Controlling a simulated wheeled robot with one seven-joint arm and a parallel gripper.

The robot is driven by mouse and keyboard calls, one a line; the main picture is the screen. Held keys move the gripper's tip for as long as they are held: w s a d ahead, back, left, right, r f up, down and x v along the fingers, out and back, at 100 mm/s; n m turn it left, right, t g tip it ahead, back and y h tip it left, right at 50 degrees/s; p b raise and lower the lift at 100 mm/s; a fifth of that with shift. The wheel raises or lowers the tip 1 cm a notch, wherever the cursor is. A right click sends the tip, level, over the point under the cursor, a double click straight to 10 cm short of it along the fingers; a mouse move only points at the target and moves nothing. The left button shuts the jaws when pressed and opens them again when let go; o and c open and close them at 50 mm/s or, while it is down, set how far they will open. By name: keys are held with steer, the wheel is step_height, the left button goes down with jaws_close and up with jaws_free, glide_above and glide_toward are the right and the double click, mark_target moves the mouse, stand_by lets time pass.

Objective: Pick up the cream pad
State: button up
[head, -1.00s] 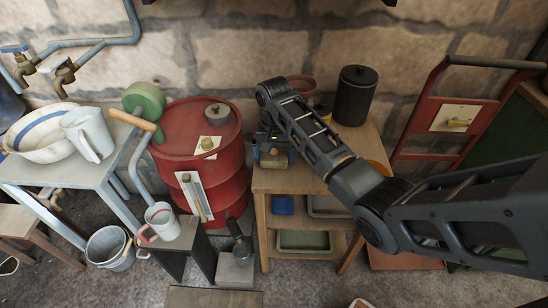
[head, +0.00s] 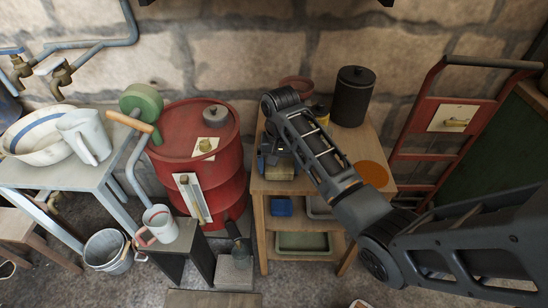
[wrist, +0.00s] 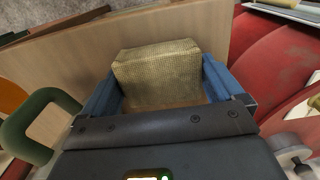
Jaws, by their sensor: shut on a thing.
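The cream pad (wrist: 160,72) is a woven, boxy block between the two blue fingers of my gripper (wrist: 160,88) in the wrist view. The fingers lie against its left and right sides, so my gripper is shut on it. In the head view my gripper (head: 276,163) is over the left end of the wooden shelf stand's top.
The wooden stand (head: 262,218) also bears a black canister (head: 353,97) and an orange disc (head: 371,174). A red drum (head: 183,132) stands close on the left. A red hand truck (head: 415,130) leans at the right. A blue item (head: 281,206) lies on the lower shelf.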

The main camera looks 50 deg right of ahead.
steer(key=s+a, duration=0.5)
steer(key=s, duration=0.7)
steer(key=shift+s+a, duration=0.15)
steer(key=shift+s, duration=0.1)
steer(key=o, duration=0.5)
steer(key=c, duration=0.5)
steer(key=shift+w, duration=0.1)
